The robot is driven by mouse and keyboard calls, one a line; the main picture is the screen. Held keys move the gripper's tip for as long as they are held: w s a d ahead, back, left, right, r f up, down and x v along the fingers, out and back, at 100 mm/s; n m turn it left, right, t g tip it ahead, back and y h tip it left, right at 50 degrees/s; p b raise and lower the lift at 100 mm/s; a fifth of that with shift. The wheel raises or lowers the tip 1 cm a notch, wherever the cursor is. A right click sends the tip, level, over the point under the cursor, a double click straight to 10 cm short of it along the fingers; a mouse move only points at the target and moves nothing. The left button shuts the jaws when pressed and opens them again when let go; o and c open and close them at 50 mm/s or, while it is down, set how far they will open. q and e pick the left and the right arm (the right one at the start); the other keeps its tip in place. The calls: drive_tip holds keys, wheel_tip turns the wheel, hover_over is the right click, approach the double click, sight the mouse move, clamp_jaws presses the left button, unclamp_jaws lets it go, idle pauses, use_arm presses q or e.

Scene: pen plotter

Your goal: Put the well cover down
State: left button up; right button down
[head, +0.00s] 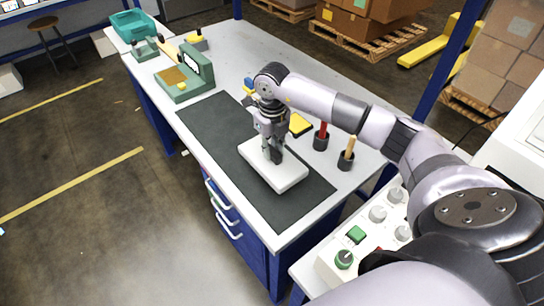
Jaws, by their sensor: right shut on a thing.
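My right gripper (273,157) points down over a white slab (286,178) on the dark mat (215,123). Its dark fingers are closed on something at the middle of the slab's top. The fingers hide most of what they hold, so I cannot make out the well cover's outline. I cannot tell whether the held thing touches the slab or is a little above it. My left gripper is not in view.
Right of the slab are a yellow and black item (300,124), a red-handled tool in a dark holder (321,138) and a wooden-handled one (347,156). A green fixture (188,82) and teal bin (132,24) stand farther back. The mat's near end is clear.

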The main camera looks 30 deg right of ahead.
sight(272, 160)
wheel_tip(272, 160, down, 4)
drive_tip(key=shift+f+p, duration=0.25)
drive_tip(key=shift+p, duration=0.1)
drive_tip(key=shift+f, duration=0.2)
drive_tip(key=c, duration=1.5)
unclamp_jaws()
drive_tip(key=shift+r, duration=0.1)
drive_tip(key=shift+o, duration=0.2)
